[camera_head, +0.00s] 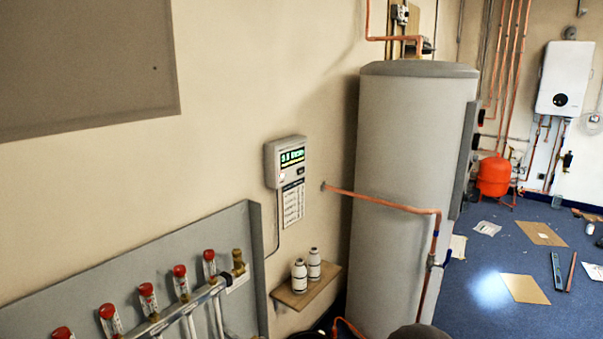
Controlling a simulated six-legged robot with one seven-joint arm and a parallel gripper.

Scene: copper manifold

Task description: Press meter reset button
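The meter (286,165) is a grey wall box left of the tall tank, with a lit green display (292,157) near its top. Below the display are small marks on its face; I cannot tell which of them is the reset button. A white printed sheet (293,203) hangs under the meter. My gripper is not in view, so its distance from the meter does not show.
A large grey tank (395,180) stands right of the meter, with a copper pipe (385,203) jutting across its front. A manifold with red caps (147,289) is at lower left. A small shelf (306,289) holds two white bottles (306,271). Sheets and tools litter the blue floor (475,310).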

